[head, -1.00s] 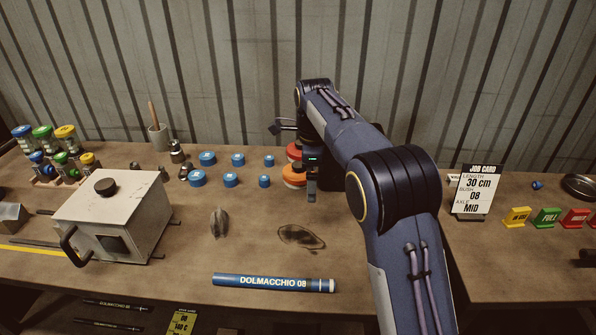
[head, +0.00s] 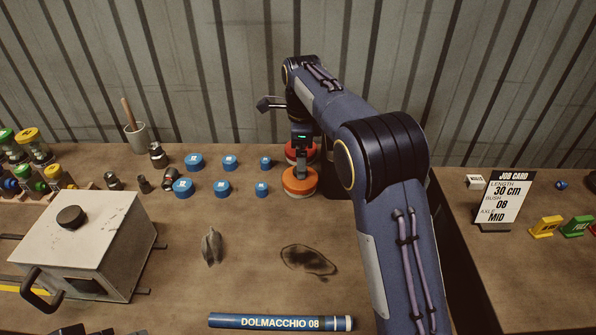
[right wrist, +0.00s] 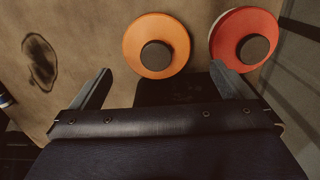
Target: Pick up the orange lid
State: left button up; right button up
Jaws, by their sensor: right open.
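The orange lid (head: 299,184) is round and sits on the bench, with the red lid (head: 296,152) just behind it. In the right wrist view the orange lid (right wrist: 134,47) shows a dark round knob, and the red lid (right wrist: 264,25) lies to its right. My left gripper does not show.
Several blue caps (head: 223,189) stand left of the lids. A grey metal box (head: 95,235) with a handle is at the left. A blue tube (head: 281,322) lies at the front. The job card (head: 505,200) stands at the right. The bench between has dark stains (head: 308,260).

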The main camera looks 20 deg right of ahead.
jog(key=f, duration=0.6)
jog(key=shift+s+f, duration=0.1)
jog(key=shift+s, duration=0.15)
jog(key=shift+c, duration=0.4)
jog(key=c, duration=0.7)
jog(key=shift+o, duration=0.2)
